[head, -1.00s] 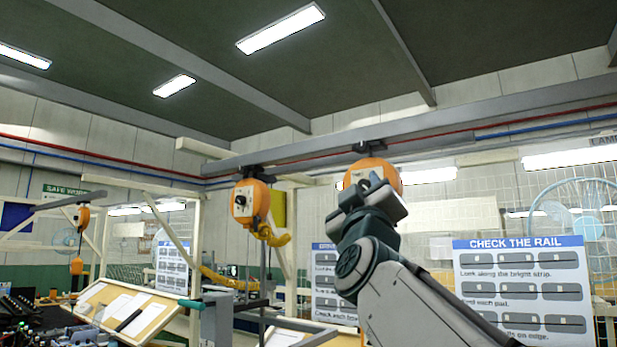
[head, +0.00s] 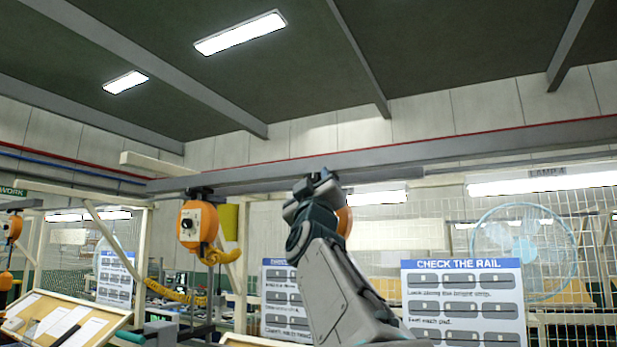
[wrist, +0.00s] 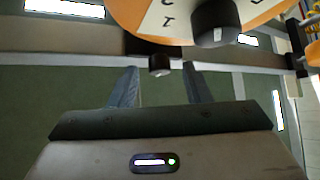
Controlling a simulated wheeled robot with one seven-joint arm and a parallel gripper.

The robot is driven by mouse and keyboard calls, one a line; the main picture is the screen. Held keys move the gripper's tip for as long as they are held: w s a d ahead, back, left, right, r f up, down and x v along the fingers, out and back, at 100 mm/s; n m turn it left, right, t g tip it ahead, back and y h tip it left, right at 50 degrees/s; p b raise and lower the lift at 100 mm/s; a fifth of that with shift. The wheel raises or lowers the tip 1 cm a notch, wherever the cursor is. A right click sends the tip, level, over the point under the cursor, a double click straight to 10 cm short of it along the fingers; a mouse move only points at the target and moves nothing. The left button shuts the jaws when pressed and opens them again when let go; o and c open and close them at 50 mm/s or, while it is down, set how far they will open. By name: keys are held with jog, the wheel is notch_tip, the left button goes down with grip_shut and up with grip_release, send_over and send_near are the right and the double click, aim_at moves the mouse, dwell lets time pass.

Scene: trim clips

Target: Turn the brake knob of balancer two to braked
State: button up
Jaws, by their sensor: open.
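In the head view an orange balancer (head: 197,225) hangs from the rail left of my arm, with a dark knob on its pale front plate. A second orange balancer (head: 345,221) hangs behind my gripper, mostly hidden. I see no number on either. In the wrist view an orange housing (wrist: 132,14) fills the top, with a white lettered plate (wrist: 172,20) and a black knob (wrist: 215,24). My gripper (wrist: 160,68) is open and empty. Its fingers point up the picture, below and left of that knob and apart from it. The knob's setting is unclear.
The overhead rail (head: 440,146) runs behind my gripper. A small dark cylinder (wrist: 160,64) shows between the fingertips in the wrist view. A yellow coiled hose (head: 176,292) hangs by the left balancer. A "CHECK THE RAIL" board (head: 462,300) and a fan (head: 522,250) stand to the right.

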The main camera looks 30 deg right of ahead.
jog(key=shift+w+d+r, duration=0.1)
jog(key=shift+w, duration=0.05)
grip_shut()
